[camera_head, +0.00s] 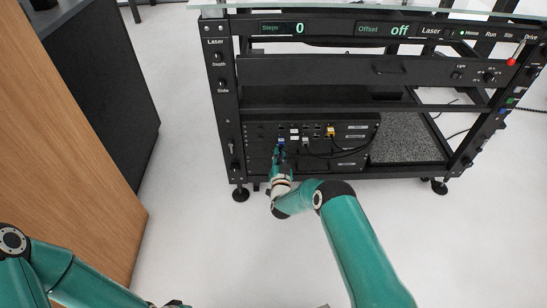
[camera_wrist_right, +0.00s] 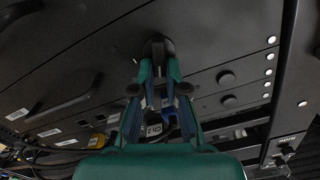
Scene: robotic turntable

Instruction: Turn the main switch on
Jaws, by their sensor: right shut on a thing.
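In the head view my right gripper (camera_head: 280,146) is low at the front of the black rack, against its lower panel (camera_head: 350,131). In the right wrist view its two fingers (camera_wrist_right: 159,68) close at the tips on a round dark knob (camera_wrist_right: 158,46) on a black panel. A small dark switch (camera_wrist_right: 284,150) with a white label, apparently MAIN, sits on the post at the right of that view, apart from the fingers. The rack's left post with small switches shows in the head view (camera_head: 229,118). My left arm shows at the bottom left; its gripper is out of view.
Displays read Steps 0 (camera_head: 299,28) and Offset off (camera_head: 399,30). Cables and a yellow plug (camera_head: 331,131) are beside my right gripper. A wooden panel (camera_head: 75,130) and a dark cabinet (camera_head: 105,85) stand at left. The floor between is clear.

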